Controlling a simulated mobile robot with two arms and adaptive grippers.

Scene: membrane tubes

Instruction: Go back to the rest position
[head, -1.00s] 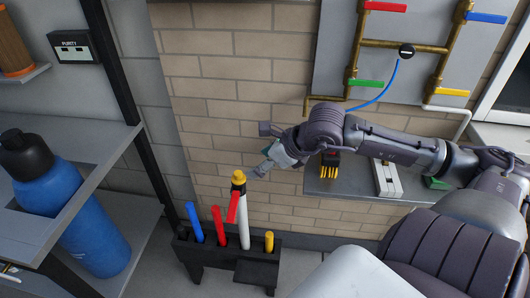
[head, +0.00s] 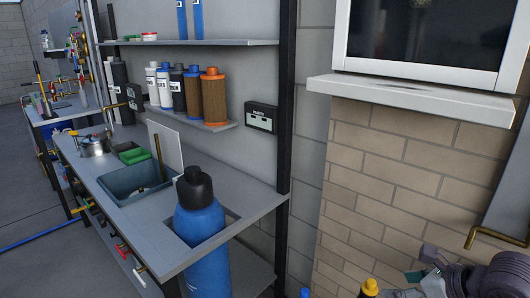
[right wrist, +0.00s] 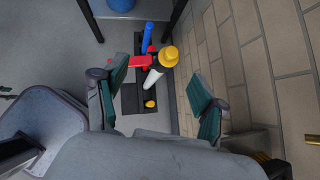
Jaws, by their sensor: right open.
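My right gripper (head: 416,280) shows at the bottom right edge of the head view, partly cut off. In the right wrist view its two green-padded fingers (right wrist: 158,97) are spread wide with nothing gripped. The yellow cap also shows at the bottom of the head view (head: 369,286). My left gripper is not in view.
Filter canisters (head: 185,90) line a shelf above. A brick wall (head: 380,190) and window sill (head: 410,98) are at the right. Floor at far left is open.

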